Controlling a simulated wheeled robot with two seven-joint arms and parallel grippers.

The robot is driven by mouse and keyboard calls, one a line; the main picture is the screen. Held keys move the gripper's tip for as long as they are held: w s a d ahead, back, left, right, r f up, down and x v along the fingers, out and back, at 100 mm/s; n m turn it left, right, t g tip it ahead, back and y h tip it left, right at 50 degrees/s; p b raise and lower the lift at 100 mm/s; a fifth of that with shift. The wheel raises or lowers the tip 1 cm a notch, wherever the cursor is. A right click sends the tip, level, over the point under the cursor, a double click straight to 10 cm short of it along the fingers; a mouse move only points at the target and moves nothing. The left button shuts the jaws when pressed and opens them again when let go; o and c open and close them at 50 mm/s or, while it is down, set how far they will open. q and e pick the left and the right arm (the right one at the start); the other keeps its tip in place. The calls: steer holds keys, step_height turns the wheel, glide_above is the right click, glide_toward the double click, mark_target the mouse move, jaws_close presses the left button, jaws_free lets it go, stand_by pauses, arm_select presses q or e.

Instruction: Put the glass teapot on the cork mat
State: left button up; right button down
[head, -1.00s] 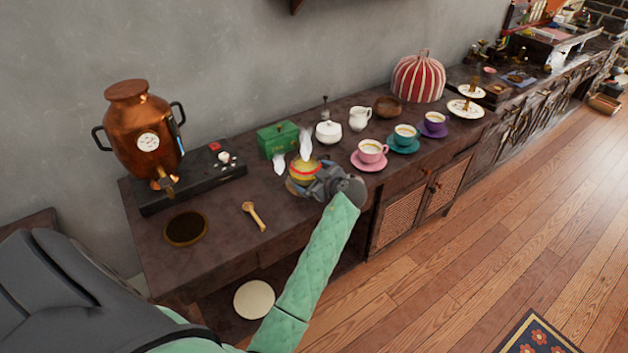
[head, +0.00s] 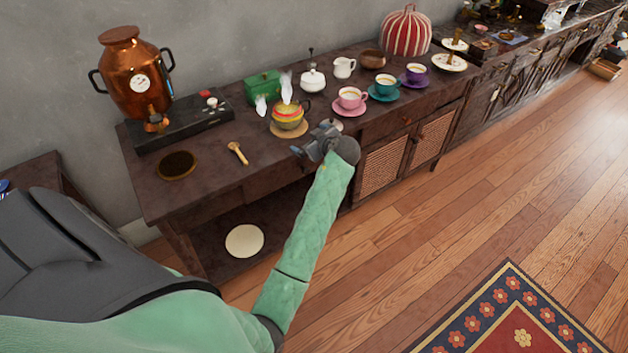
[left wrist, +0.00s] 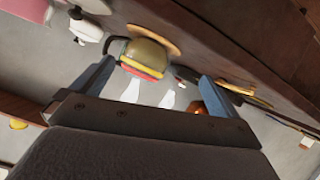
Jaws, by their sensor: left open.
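The glass teapot (head: 288,117), with yellow contents and a red band, stands upright on the round tan cork mat (head: 301,131) on the sideboard. White wisps show above the teapot. My left gripper (head: 309,143) is open and empty, apart from the teapot, in front and to its right near the sideboard's front edge. In the left wrist view the teapot (left wrist: 147,53) shows upside down beyond the open fingers (left wrist: 155,80), with its dark handle at left and the cork mat (left wrist: 150,36) under it. My right gripper is not in view.
A pink cup on a saucer (head: 350,100) stands right of the teapot, and a green tin (head: 264,86) behind it. A wooden scoop (head: 237,152), a dark round mat (head: 177,165) and a copper samovar (head: 133,76) are at left. Open floor lies in front.

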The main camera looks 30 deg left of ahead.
arm_select(q)
steer(key=s+d+f+m+g+h, duration=0.1)
steer(key=s+d+f+m+h, duration=0.4)
steer(key=s+d, duration=0.45)
steer(key=s+d+f+m+h, duration=0.2)
steer(key=s+d+f+m, duration=0.4)
steer(key=s, duration=0.7)
steer(key=s+d+m+g+h, duration=0.1)
steer(key=s+d+m+h, duration=0.2)
steer(key=s+d, duration=0.3)
steer(key=s+d+m+g+h, duration=0.2)
steer(key=s+d, duration=0.5)
steer(key=s, duration=0.7)
steer(key=shift+s+d+m+h, duration=0.15)
steer(key=shift+s+m+h, duration=0.25)
steer(key=shift+m, duration=0.6)
steer(key=shift+w+f, duration=0.1)
steer(key=shift+f, duration=0.05)
